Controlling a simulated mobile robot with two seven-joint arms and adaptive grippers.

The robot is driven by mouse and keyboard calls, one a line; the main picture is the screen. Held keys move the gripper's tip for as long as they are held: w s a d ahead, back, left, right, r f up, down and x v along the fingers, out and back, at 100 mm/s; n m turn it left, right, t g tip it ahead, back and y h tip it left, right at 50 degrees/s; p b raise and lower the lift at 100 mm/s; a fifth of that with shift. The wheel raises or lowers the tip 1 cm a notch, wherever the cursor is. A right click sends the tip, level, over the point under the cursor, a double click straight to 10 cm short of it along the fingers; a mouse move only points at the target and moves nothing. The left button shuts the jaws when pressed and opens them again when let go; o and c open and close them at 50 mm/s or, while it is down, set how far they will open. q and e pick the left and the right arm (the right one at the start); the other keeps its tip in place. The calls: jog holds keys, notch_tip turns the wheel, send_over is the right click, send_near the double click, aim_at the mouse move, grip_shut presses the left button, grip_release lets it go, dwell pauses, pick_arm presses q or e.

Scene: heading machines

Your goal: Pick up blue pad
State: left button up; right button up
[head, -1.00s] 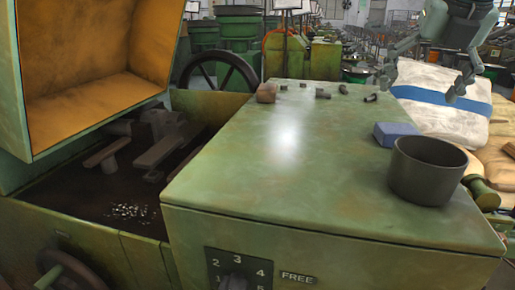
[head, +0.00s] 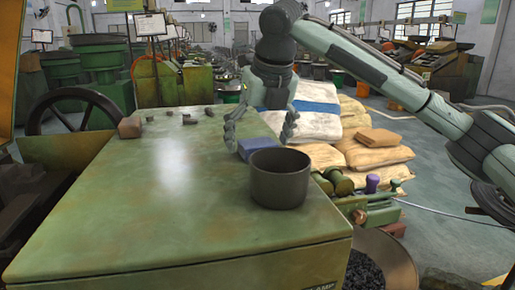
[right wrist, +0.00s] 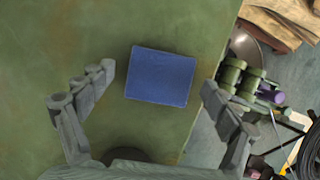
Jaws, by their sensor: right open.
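The blue pad (head: 258,149) lies flat on the green machine top (head: 150,195), just behind a dark round cup (head: 279,180). In the right wrist view the pad (right wrist: 161,76) shows whole, a blue block near the right edge of the top. My right gripper (head: 260,135) reaches down over the pad with its fingers spread to either side. In the right wrist view the open fingers (right wrist: 158,92) stand left and right of the pad, apart from it, with nothing held. My left gripper is not in view.
The dark cup stands close in front of the pad. A brown block (head: 130,126) and several small metal parts (head: 190,119) lie at the back of the top. Stacked sacks (head: 360,145) lie beyond the right edge. The middle of the top is clear.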

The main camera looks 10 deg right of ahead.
aim_at(255, 139)
jog(key=c, duration=1.2)
jog(key=shift+r, duration=0.15)
notch_tip(255, 139, up, 4)
jog(key=a+r, duration=0.2)
jog(key=a, duration=0.1)
jog(key=w+a+r, duration=0.1)
jog(key=a+r, duration=0.1)
jog(key=a, duration=0.2)
jog(key=w+a+r, duration=0.1)
jog(key=a+r, duration=0.1)
jog(key=a, duration=0.2)
jog(key=shift+a+r, duration=0.25)
jog(key=shift+r, duration=0.15)
jog(key=o, duration=0.5)
jog(key=c, duration=0.4)
